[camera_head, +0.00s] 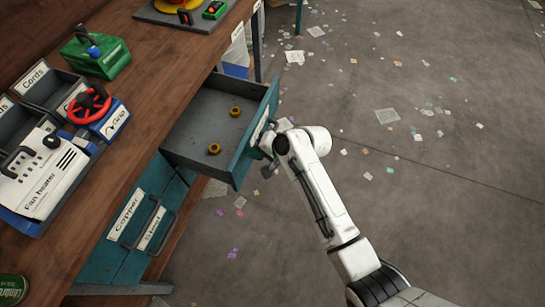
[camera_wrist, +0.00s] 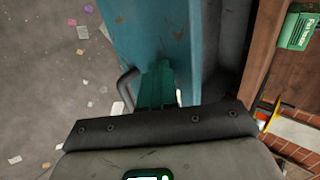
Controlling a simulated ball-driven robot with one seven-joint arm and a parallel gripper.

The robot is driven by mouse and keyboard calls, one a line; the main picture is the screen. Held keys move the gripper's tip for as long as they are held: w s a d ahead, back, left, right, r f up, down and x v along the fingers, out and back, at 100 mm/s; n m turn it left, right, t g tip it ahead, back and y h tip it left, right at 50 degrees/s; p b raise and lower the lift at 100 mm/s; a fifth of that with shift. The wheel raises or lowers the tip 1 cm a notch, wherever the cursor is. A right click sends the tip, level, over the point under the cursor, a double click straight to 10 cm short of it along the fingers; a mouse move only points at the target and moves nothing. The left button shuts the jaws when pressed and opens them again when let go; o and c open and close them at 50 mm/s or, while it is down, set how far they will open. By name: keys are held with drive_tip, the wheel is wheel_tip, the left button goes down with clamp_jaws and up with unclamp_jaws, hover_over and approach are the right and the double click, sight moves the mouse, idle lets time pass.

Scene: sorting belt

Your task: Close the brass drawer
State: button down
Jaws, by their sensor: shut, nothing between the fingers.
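An open drawer (camera_head: 246,163) with a teal front sticks out from the bench in the head view. Two small brass-coloured rings lie inside it. The label on its front is seen too edge-on to read. In the wrist view the teal front (camera_wrist: 165,30) fills the middle, with a dark bar handle (camera_wrist: 124,85) on its outer face. My gripper (camera_head: 267,148) is at the outer side of the drawer front, near the handle. In the wrist view its green fingers (camera_wrist: 157,85) are together and empty, close against the front; contact cannot be told.
Shut drawers labelled Copper (camera_head: 126,214) and Steel (camera_head: 150,228) lie beside the open one. The floor to the right is clear except for scattered paper scraps.

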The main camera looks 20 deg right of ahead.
drive_tip(key=w+a+b, duration=0.6)
drive_tip(key=w+a, duration=0.1)
drive_tip(key=a, duration=0.2)
drive_tip(key=w+a+b, duration=0.6)
drive_tip(key=w+a, duration=0.1)
drive_tip(key=a, duration=0.3)
drive_tip(key=shift+a, duration=0.15)
drive_tip(key=shift+r, duration=0.2)
drive_tip(key=s+d+r+p, duration=0.5)
drive_tip(key=s+d+r, duration=0.1)
drive_tip(key=d, duration=0.3)
drive_tip(key=shift+s+d+r, duration=0.15)
drive_tip(key=shift+s+d, duration=0.1)
drive_tip(key=shift+s, duration=0.15)
